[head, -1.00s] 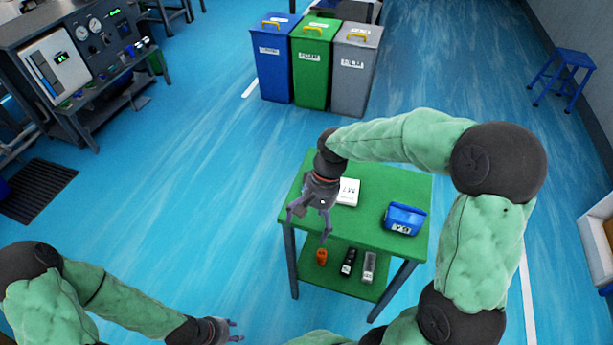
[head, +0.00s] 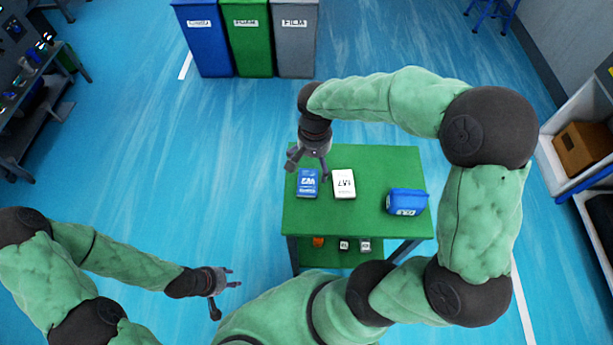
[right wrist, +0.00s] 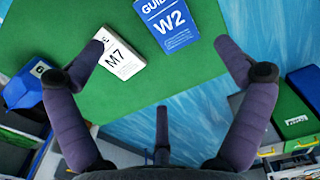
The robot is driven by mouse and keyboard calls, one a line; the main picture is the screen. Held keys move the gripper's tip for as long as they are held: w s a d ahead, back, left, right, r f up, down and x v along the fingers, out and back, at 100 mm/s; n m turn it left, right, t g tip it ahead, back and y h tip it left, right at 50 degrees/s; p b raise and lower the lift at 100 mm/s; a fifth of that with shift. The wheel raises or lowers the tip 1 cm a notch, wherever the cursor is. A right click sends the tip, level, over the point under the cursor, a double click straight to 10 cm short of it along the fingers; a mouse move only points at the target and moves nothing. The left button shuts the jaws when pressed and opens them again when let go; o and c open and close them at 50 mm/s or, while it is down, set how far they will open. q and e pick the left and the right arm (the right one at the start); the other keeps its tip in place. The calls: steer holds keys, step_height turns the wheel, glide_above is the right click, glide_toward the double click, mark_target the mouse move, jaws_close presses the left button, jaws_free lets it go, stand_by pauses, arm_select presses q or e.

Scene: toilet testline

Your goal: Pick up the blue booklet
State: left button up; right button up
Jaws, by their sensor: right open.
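The blue booklet (head: 308,183), marked W2 in the right wrist view (right wrist: 168,22), lies flat on the green table (head: 360,217) near its left edge. A white booklet (head: 344,184) marked M7 lies just to its right. My right gripper (head: 308,170) is open and empty, above the table at the blue booklet's far side; in the right wrist view its fingers (right wrist: 160,60) are spread, with the booklet beyond them. My left gripper (head: 227,285) is away from the table at the lower left, over the floor, with its fingers apart.
A blue case (head: 406,202) sits at the table's right side. Several small items stand on the lower shelf (head: 330,259). Blue (head: 203,38), green (head: 247,38) and grey (head: 296,38) bins stand behind. Shelving with a brown box (head: 583,148) is at the right.

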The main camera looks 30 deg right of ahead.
steer(key=b, duration=0.1)
glide_above(312, 182)
steer(key=f, duration=0.4)
steer(key=shift+s+d, duration=0.1)
steer(key=shift+d, duration=0.1)
steer(key=shift+w+a+f+b, duration=0.1)
steer(key=shift+f+b, duration=0.6)
steer(key=shift+f, duration=0.75)
steer(key=shift+w+a+f+b, duration=0.1)
steer(key=shift+f+b, duration=0.55)
steer(key=shift+f, duration=0.8)
steer(key=c, duration=1)
